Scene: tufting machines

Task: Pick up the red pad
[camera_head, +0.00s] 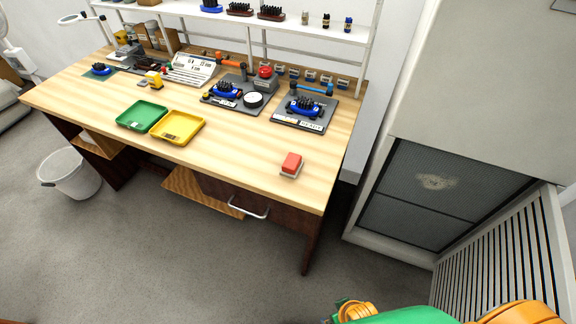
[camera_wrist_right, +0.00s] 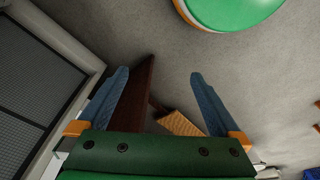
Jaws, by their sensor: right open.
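The red pad (camera_head: 292,160) lies on the wooden table (camera_head: 247,161), near its front right corner, on a thin pale base. My right gripper (camera_wrist_right: 152,88) shows in the right wrist view with its two blue fingers spread apart and nothing between them. It points toward the floor and the dark table leg (camera_wrist_right: 135,95), away from the pad. The pad is not visible in the right wrist view. Only green and orange parts of my arm show at the bottom right of the head view. My left gripper is not in view.
A green tray (camera_head: 142,115) and a yellow tray (camera_head: 178,126) stand left of the pad. Dark boards with blue parts (camera_head: 306,107) lie behind it. A large grey cabinet (camera_head: 433,190) stands right of the table. A white bin (camera_head: 69,174) is on the floor. Table around the pad is clear.

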